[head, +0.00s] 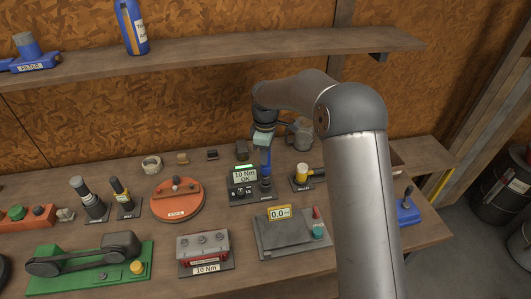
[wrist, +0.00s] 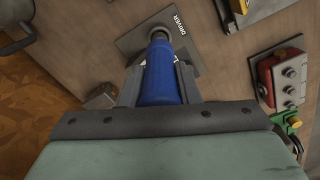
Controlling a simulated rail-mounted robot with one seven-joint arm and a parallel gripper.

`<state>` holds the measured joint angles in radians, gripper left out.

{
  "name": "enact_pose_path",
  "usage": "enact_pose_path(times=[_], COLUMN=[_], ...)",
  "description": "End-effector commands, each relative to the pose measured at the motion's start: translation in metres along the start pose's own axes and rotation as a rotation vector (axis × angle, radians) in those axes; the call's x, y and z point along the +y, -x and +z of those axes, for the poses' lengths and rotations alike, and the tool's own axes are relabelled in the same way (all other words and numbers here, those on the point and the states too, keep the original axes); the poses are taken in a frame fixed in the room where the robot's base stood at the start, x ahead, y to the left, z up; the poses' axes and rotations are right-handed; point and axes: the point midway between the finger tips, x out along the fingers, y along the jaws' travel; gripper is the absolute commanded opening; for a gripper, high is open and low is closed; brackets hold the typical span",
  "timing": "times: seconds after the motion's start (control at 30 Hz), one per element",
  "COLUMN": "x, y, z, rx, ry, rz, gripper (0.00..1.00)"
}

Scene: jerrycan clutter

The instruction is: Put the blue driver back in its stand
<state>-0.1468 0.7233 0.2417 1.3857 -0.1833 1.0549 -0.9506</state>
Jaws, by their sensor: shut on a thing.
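The blue driver (head: 266,161) hangs upright below my gripper (head: 265,147), in the middle of the bench. In the wrist view the blue driver (wrist: 160,78) lies between the two fingers of my gripper (wrist: 158,86), which is shut on it. The driver's lower end points at a dark plate marked DRIVER, its stand (wrist: 136,44). A grey round part shows at the driver's lower end, over the plate. I cannot tell whether the tip is inside the stand's socket or just above it. In the head view the stand (head: 268,197) is partly covered.
A display box reading 10 Nm OK (head: 244,174) stands close left of the driver. A yellow-headed tool (head: 302,173) is close right. An orange round fixture (head: 176,203) is further left. A grey block with a 0.0 display (head: 280,213) lies in front. A grey mug (head: 299,133) stands behind.

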Motion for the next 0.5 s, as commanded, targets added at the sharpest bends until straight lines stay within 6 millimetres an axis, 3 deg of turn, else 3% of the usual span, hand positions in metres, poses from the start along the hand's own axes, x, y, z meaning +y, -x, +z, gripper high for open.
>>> enact_pose_path(times=[0.5], x=[0.0003], y=[-0.0071], z=[-0.0001], rx=[0.001], ry=[0.000], rz=[0.001], gripper=[0.00])
